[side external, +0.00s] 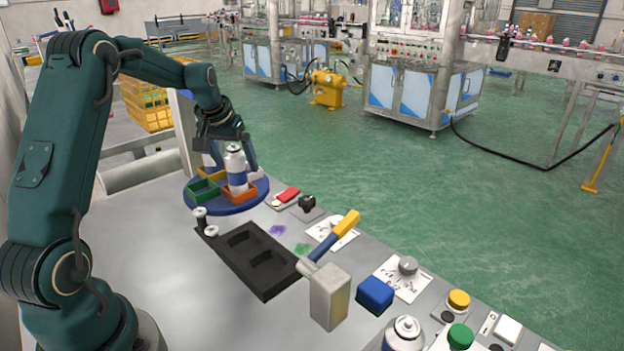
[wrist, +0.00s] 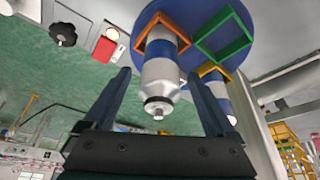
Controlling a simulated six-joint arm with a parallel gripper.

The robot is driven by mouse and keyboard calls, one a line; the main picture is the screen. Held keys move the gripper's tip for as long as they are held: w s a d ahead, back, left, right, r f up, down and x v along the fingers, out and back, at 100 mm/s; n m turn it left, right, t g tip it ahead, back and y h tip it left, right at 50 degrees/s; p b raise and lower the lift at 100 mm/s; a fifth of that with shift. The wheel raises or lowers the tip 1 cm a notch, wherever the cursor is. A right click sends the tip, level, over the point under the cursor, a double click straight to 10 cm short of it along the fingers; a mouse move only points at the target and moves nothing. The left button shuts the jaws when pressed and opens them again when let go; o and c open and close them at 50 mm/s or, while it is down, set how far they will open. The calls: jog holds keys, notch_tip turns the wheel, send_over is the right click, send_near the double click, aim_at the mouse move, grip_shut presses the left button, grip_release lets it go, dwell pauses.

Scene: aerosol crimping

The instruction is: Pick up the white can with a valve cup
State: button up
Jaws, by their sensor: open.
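A white and silver can with a blue band (side external: 236,170) stands upright in the orange compartment of a round blue tray (side external: 228,209). In the wrist view the can (wrist: 161,72) shows a metal valve cup with a small stem at its top. My gripper (side external: 235,163) is open and pointing down, with its fingers on either side of this can. In the wrist view the gripper (wrist: 159,76) has visible gaps between both fingers and the can. A second can with a blue band (wrist: 218,88) is partly hidden behind the right finger.
The green compartment (side external: 203,190) looks empty. A black tray with recesses (side external: 258,272), a yellow-handled mallet (side external: 335,235) and a blue block (side external: 375,295) lie toward the front. Another can (side external: 404,335) stands at the bottom edge. The table left of the black tray is clear.

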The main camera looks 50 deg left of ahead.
aim_at(239, 169)
jog(key=shift+x, duration=1.7)
jog(key=shift+r, duration=0.1)
grip_shut()
jog(key=shift+r, duration=0.15)
